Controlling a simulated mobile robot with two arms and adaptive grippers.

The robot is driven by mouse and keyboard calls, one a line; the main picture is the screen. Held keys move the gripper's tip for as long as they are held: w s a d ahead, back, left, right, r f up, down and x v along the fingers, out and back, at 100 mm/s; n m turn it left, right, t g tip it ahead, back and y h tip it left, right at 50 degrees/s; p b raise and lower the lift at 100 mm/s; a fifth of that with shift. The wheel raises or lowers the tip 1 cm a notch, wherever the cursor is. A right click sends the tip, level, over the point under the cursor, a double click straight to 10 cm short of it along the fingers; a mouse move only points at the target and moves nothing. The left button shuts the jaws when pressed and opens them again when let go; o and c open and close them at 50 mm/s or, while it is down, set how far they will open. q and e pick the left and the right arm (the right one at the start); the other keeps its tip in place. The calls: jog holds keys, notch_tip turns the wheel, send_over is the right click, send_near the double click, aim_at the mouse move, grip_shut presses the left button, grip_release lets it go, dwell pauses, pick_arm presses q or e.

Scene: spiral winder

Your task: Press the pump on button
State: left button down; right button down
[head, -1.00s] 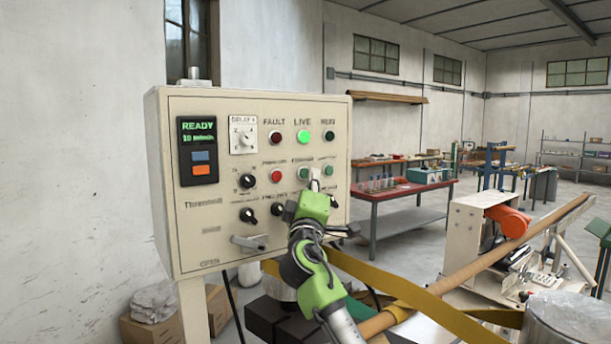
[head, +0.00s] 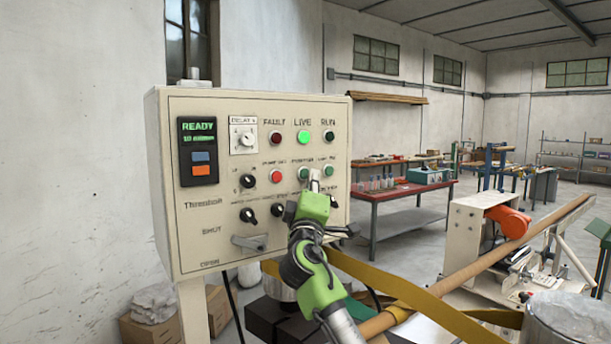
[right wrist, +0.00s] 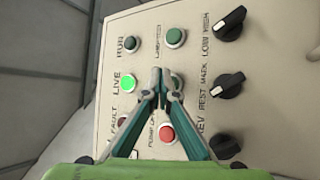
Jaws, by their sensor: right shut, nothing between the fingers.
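The cream control panel (head: 225,235) carries a middle row of buttons: a red one (head: 276,176), a green one (head: 303,174) and another green one (head: 328,171). In the right wrist view the label by the red button (right wrist: 167,133) starts with PUMP; the middle green button's label is hidden or unreadable. My right gripper (head: 315,178) is shut and empty, its tips at the middle green button. In the right wrist view the gripper (right wrist: 161,80) overlaps that button (right wrist: 178,80) and hides part of it. I cannot tell whether they touch. My left gripper is not in view.
The FAULT lamp (head: 276,138) is dark red, the LIVE lamp (head: 303,137) glows green and the RUN lamp (head: 328,136) is dark. Black knobs (head: 248,215) and a grey lever (head: 249,243) sit lower on the panel. The winder (head: 480,230) stands right.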

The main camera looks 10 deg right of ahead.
jog(key=shift+w+a+b, duration=0.15)
jog(key=shift+w+b, duration=0.2)
jog(key=shift+w, duration=0.05)
jog(key=shift+w+a+b, duration=0.15)
jog(key=shift+w+b, duration=0.2)
jog(key=shift+b, duration=0.1)
dwell(0.6)
jog(key=shift+s+r, duration=0.1)
jog(key=shift+s+d, duration=0.3)
jog(key=shift+s, duration=0.4)
jog(key=shift+p, duration=0.3)
jog(key=s, duration=0.1)
jog(key=s+d+p, duration=0.1)
jog(key=s, duration=0.2)
jog(key=shift+s+d+p, duration=0.35)
